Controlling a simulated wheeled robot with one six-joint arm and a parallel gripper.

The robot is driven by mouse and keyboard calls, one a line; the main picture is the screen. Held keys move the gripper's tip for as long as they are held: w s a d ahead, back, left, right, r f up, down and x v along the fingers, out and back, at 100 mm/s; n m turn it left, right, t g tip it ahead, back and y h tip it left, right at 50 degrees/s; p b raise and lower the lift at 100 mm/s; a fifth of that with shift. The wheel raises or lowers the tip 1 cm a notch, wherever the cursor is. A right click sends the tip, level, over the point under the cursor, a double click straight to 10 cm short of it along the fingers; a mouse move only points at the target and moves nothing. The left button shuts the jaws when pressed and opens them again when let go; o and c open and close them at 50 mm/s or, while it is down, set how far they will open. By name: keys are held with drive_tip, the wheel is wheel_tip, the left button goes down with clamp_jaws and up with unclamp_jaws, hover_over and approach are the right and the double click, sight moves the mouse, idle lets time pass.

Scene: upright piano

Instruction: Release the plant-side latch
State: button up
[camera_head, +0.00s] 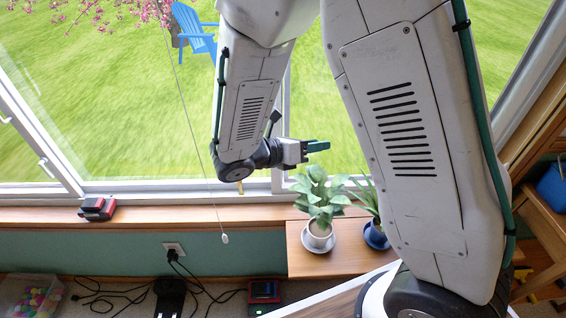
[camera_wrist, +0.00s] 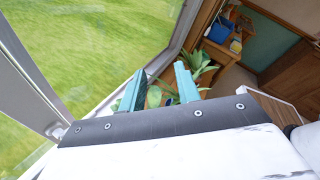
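My gripper (camera_head: 318,146) is raised in front of the window, above and behind the potted plant (camera_head: 320,196), pointing right. In the wrist view my gripper (camera_wrist: 158,90) has its two teal fingers apart with nothing between them. A small grey fitting (camera_wrist: 57,130), which looks like a window latch, is on the grey window frame (camera_wrist: 32,75) left of the fingers and apart from them. In the head view my arm covers part of that window side, and I cannot make out a plant-side latch there. Another white latch handle (camera_head: 46,166) is on the left window.
A second plant in a blue pot (camera_head: 376,235) stands beside the first on the wooden shelf (camera_head: 340,262). A red and black object (camera_head: 97,208) lies on the sill. A pull cord (camera_head: 224,238) hangs before the window. Cables lie on the floor.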

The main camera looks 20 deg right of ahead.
drive_tip(key=w+a+f+n+t+y, duration=0.1)
drive_tip(key=w+a+f+n+t, duration=0.2)
drive_tip(key=a+f+n+t, duration=0.3)
drive_tip(key=w+a+f+n+t+y, duration=0.15)
drive_tip(key=a+f+n+t, duration=0.25)
drive_tip(key=f+n, duration=0.4)
drive_tip(key=x, duration=0.8)
drive_tip(key=shift+r+h, duration=0.3)
drive_tip(key=shift+h, duration=0.15)
clamp_jaws()
